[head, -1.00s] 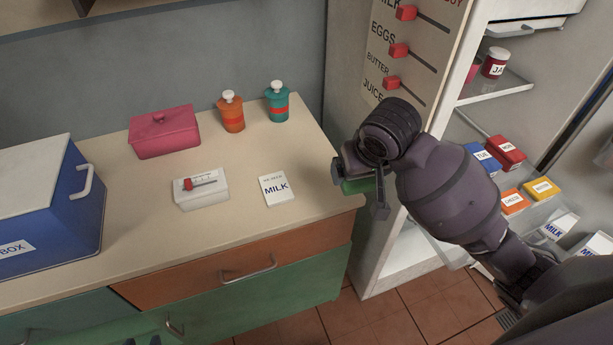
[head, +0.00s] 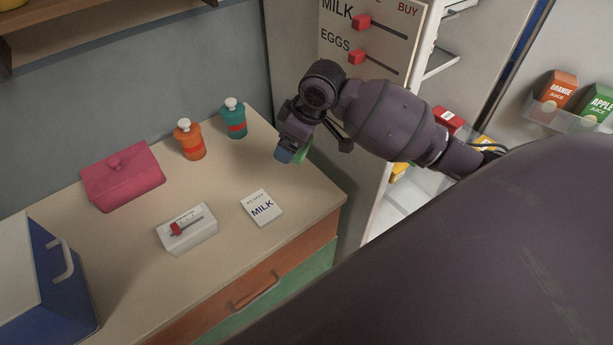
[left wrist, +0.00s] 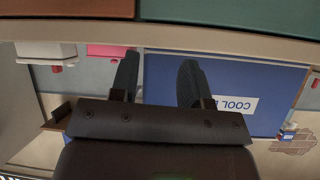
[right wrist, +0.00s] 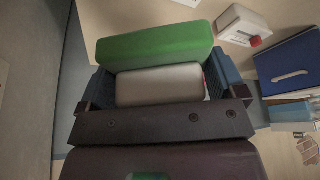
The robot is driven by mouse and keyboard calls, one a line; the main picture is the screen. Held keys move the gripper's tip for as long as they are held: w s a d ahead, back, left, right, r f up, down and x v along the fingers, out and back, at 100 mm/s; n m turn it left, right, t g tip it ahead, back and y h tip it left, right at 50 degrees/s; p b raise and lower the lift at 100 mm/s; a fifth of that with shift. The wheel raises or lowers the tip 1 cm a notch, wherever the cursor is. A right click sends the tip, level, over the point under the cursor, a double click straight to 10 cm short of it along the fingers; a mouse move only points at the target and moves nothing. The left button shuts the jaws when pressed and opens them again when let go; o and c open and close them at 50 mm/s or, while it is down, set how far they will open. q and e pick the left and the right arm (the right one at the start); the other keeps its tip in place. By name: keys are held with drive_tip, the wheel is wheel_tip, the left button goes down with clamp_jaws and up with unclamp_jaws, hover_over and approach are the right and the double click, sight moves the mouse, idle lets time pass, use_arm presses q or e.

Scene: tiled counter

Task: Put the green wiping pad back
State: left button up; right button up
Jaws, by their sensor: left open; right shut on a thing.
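The green wiping pad (right wrist: 155,45) is in my right gripper (right wrist: 165,85). In the right wrist view it has a green face and a pale grey block behind it, set between the two fingers. My left gripper (left wrist: 158,85) is open and empty in the left wrist view, in front of the blue cool box (left wrist: 215,85). It is not in the head view.
The counter (head: 125,245) holds a pink lidded box (head: 122,182), orange (head: 188,142) and teal (head: 233,122) bottles, a white box with a red slider (head: 187,230) and a milk card (head: 262,208). The blue cool box (head: 60,290) stands at left. An open fridge is at right.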

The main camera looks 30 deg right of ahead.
sight(301, 187)
drive_tip(key=d, duration=0.1)
drive_tip(key=d+r+n+p, duration=0.1)
drive_tip(key=d+n, duration=0.1)
drive_tip(key=shift+w+d+r+g+y+p, duration=0.3)
drive_tip(key=shift+w+d+r, duration=0.05)
drive_tip(key=shift+w, duration=0.05)
drive_tip(key=shift+d+n, duration=0.2)
drive_tip(key=shift+n, duration=0.1)
drive_tip(key=shift+f, duration=0.2)
wheel_tip(301, 187, down, 20)
drive_tip(key=shift+w+r+p, duration=0.1)
drive_tip(key=shift+r+p, duration=0.1)
drive_tip(key=shift+p, duration=0.25)
drive_tip(key=shift+f, duration=0.1)
drive_tip(key=o, duration=0.6)
